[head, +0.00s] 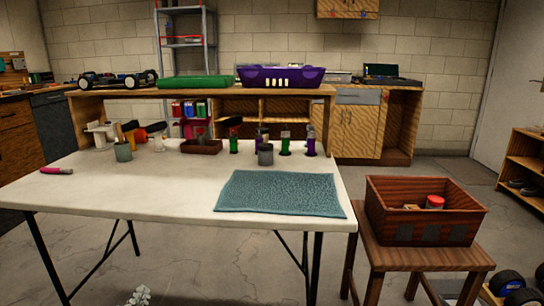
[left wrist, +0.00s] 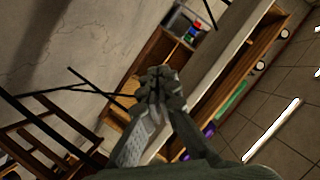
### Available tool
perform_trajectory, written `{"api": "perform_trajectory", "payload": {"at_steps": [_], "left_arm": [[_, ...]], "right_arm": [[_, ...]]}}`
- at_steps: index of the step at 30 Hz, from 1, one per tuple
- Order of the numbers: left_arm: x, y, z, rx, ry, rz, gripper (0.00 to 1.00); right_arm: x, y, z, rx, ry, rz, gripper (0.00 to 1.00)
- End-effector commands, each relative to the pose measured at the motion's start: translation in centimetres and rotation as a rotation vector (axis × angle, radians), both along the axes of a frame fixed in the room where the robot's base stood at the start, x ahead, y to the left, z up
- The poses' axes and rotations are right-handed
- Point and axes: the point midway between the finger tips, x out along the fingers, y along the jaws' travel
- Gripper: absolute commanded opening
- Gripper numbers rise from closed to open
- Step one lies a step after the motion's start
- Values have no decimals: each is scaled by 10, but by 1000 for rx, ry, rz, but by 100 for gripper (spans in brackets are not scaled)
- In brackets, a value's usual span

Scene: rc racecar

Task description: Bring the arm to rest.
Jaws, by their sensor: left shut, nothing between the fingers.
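My left gripper (head: 140,296) shows as a small pale shape at the bottom edge of the head view, low in front of the white table (head: 120,185) and below its top. In the left wrist view the left gripper (left wrist: 158,82) is shut, with its fingers together and nothing between them. The rest of the left arm is out of the head view. My right gripper is in neither view.
A brown crate (head: 425,210) stands on a wooden stool (head: 435,260) at the right. Dark table legs stand near the left gripper; open floor lies between them.

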Motion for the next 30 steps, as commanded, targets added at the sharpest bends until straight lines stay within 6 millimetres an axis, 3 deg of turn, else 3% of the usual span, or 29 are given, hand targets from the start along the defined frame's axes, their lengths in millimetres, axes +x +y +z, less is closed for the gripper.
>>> {"api": "perform_trajectory", "payload": {"at_steps": [1, 6, 9, 12, 15, 19, 30], "left_arm": [[-25, 3, -32, -66, 102, 55, 0], [-117, 3, -123, -253, 430, 213, 0], [-171, -7, -160, -342, 601, 278, 0], [-216, -18, -183, -407, 738, 322, 0], [-245, -27, -195, -449, 825, 348, 0], [-261, -32, -201, -471, 872, 360, 0], [-261, -32, -201, -471, 872, 360, 0]], "right_arm": [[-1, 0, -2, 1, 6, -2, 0], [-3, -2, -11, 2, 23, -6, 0], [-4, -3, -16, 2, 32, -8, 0], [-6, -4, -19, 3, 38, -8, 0], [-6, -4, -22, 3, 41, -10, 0], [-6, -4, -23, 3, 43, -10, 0], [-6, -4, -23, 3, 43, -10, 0]]}}
